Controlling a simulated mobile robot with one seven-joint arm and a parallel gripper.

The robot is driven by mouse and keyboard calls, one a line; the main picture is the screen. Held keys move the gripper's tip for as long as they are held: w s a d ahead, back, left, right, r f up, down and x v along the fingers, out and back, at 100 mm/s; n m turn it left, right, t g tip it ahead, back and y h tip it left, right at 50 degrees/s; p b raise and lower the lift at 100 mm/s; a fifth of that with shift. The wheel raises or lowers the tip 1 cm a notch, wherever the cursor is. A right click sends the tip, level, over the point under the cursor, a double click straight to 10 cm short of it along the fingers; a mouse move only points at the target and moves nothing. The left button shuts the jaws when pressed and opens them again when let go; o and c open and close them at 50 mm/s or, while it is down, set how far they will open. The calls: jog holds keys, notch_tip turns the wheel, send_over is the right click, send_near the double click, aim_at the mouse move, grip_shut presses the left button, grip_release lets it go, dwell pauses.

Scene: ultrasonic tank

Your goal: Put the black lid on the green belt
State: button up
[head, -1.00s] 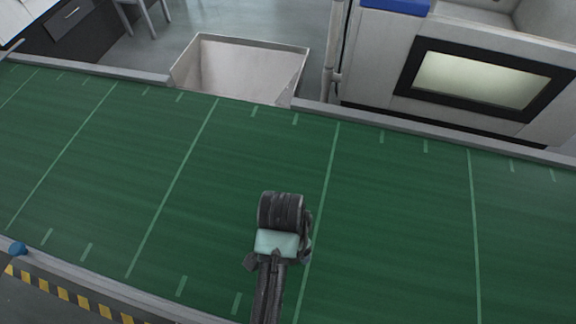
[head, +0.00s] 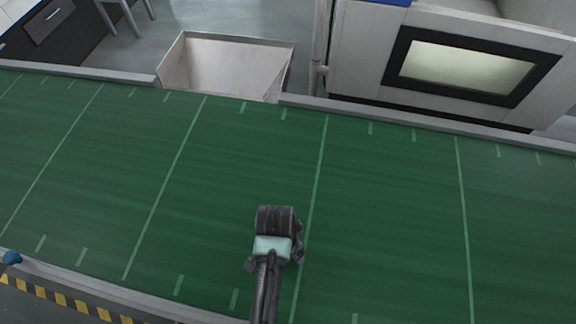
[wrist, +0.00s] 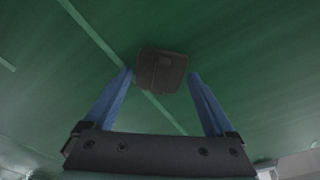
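The black lid (wrist: 162,68) shows in the wrist view as a small dark rounded square with a raised part at its middle. It is between and just beyond the two blue fingertips of my gripper (wrist: 160,75). The fingers are spread, with a narrow gap on each side of the lid. The green belt (head: 390,210) fills the background behind the lid, which appears to lie on it; exact contact is hard to tell. In the head view my arm reaches over the belt's middle and hides the lid and fingertips.
A pale open bin (head: 222,68) stands beyond the belt's far rail. A machine with a lit window (head: 466,70) stands at the back right. A blue knob (head: 11,257) is by the near left rail. The belt around my arm is clear.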

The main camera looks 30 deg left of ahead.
jog(key=shift+o, duration=0.4)
jog(key=shift+r, duration=0.25)
notch_tip(320, 180, up, 12)
jog(key=s+b, duration=0.1)
jog(key=shift+s+a, duration=0.15)
jog(key=shift+a, duration=0.15)
jog(key=shift+f, duration=0.1)
